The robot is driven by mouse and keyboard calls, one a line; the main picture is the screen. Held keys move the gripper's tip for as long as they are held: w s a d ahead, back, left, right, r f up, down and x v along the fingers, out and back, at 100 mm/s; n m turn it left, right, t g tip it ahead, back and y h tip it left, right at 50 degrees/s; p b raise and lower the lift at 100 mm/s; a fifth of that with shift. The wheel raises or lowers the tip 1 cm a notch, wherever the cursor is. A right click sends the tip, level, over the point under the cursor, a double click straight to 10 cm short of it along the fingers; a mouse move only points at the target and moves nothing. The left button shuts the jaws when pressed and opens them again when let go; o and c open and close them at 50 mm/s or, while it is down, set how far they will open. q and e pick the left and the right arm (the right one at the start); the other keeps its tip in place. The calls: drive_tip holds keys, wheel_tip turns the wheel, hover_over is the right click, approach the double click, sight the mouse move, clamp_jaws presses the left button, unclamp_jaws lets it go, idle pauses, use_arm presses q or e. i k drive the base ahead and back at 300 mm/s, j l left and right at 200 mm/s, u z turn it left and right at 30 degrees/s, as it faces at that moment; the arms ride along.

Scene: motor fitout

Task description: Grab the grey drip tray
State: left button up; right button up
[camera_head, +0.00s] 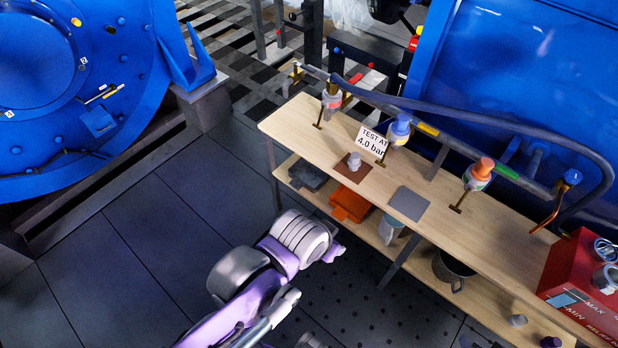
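A dark grey tray (307,175), which looks like the grey drip tray, sits on the lower shelf of the wooden bench near its left end. The bench top partly covers it from above. My purple and grey arm comes in from the bottom, left of centre, and I take it as my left arm. Its purple end, where my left gripper (334,252) appears to be, is in front of the bench, apart from the tray. Its fingers are too small and turned away to tell open from shut. My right gripper is not in view.
An orange tray (350,204) sits right of the grey one, then a grey-blue container (390,228) and a dark pot (453,272). The bench top (310,135) carries valves, a hose and a red box (585,285). Bench legs stand in front. The floor (150,240) at left is clear.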

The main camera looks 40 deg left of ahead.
sight(303, 173)
drive_tip(key=u, duration=1.4)
drive_tip(key=j+z, duration=0.75)
drive_tip(key=i, duration=0.55)
